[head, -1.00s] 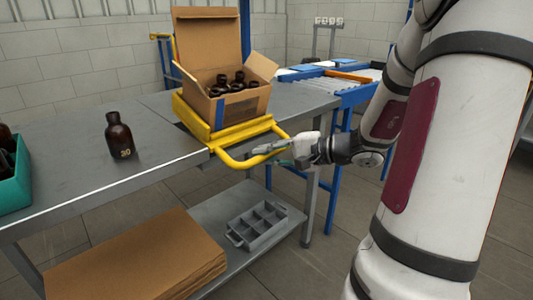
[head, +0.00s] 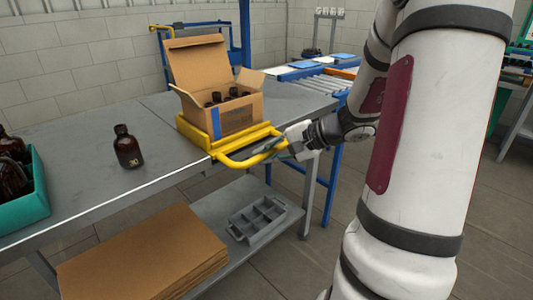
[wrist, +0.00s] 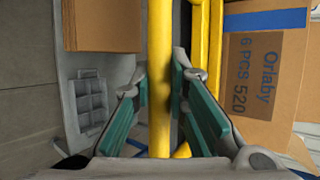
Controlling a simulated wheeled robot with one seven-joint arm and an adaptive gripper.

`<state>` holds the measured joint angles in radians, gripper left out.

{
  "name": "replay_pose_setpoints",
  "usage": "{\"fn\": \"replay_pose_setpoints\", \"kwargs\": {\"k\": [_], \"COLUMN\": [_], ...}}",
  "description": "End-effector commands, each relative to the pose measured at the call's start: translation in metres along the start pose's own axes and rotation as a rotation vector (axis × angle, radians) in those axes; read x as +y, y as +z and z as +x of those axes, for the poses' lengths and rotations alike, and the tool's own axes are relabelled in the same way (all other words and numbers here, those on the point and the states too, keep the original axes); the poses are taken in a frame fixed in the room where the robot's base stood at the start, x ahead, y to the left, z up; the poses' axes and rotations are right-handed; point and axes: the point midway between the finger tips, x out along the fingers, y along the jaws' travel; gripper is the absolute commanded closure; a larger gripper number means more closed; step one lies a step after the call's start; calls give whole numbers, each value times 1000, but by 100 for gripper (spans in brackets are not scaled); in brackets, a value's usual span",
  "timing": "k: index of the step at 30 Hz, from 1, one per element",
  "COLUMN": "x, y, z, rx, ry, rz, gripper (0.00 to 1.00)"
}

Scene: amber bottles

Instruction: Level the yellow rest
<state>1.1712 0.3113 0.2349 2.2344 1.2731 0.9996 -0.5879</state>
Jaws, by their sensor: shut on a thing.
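The yellow rest (head: 205,139) sits at the front edge of the grey table, with a looped yellow handle (head: 240,162) reaching out past the edge. An open cardboard box (head: 232,115) holding dark bottles stands on it. My gripper (head: 287,146) is at the right part of the handle. In the wrist view the handle bar (wrist: 160,70) runs between my green-padded fingers (wrist: 160,105), which are shut on it. The printed box side (wrist: 255,75) shows to the right there. Any slight remaining tilt of the rest is hard to tell.
An amber bottle (head: 128,148) stands upright on the table (head: 85,165), left of the rest. A teal crate (head: 25,208) with bottles is at the left edge. A lower shelf holds flat cardboard (head: 140,255) and a grey divided tray (head: 257,220). A roller conveyor (head: 315,82) stands behind.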

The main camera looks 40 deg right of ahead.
Motion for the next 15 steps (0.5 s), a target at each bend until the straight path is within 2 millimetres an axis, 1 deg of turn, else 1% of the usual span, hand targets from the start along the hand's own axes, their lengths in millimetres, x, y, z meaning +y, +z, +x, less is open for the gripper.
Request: {"fn": "replay_pose_setpoints", "kwargs": {"k": [1,2,3,11,15], "x": [-2,-2,-2,-1,-1], "y": [0,0,0,0,0], "z": [-1,-1,-1,0,-6], "rx": [0,0,0,0,1], "ry": [-3,-3,-3,-2,-3], "rz": [-3,-3,-3,-2,-3], "gripper": [81,74,65,64,64]}}
